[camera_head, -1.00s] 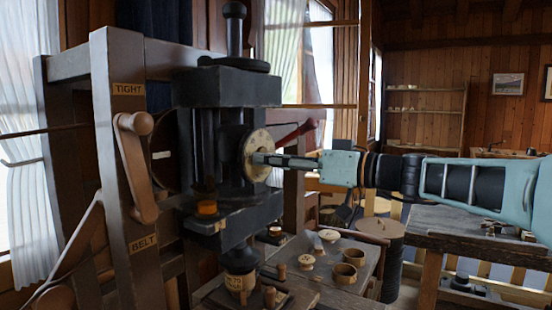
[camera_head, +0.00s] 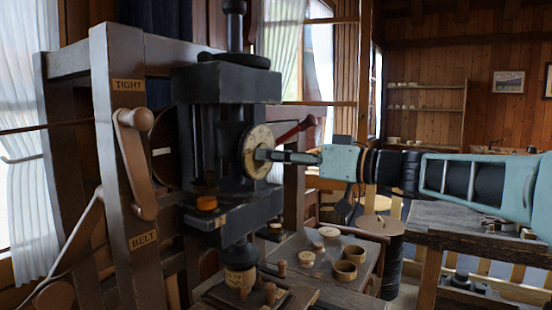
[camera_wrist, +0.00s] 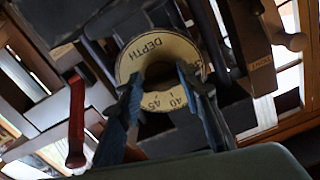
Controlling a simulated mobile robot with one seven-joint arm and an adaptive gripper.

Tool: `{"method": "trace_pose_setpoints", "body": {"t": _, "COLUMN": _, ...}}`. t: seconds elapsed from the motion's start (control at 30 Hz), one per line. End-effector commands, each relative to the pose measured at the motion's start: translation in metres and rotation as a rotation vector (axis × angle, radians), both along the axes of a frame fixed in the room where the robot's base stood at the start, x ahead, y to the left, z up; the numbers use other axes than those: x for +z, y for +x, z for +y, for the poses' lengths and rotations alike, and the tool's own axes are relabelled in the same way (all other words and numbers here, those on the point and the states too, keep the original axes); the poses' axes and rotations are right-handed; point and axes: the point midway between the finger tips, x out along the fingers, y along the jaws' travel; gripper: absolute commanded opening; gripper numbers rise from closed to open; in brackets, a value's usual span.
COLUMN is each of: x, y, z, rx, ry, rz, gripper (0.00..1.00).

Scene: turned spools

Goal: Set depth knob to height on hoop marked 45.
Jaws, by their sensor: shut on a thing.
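The depth dial is a cream ring (camera_head: 250,137) on the front of the dark machine head. In the wrist view the ring (camera_wrist: 184,49) reads DEPTH at upper left, with 45 and 40 along its lower edge and another number at right, partly hidden. My gripper (camera_head: 262,155) reaches the dial from the right. Its two fingers (camera_wrist: 157,80) straddle the dial's middle and are shut on the depth knob, which is mostly hidden between them. The wrist view does not clearly show which mark the knob stands at.
A red lever (camera_wrist: 76,120) is beside the dial. A wooden crank handle (camera_head: 134,160) stands at left between the TIGHT and BELT labels. Below, a bench (camera_head: 325,285) holds several small turned pieces and cups. Another workbench (camera_head: 450,222) stands at right under my arm.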

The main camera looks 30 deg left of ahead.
Motion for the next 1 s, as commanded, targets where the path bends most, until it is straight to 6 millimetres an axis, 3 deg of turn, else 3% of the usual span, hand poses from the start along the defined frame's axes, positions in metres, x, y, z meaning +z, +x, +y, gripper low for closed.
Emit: {"method": "trace_pose_setpoints", "body": {"t": 1.0, "x": 0.0029, "y": -0.0034, "z": 0.0001, "rx": 0.000, "ry": 0.074, "rz": 0.885, "gripper": 0.09}}
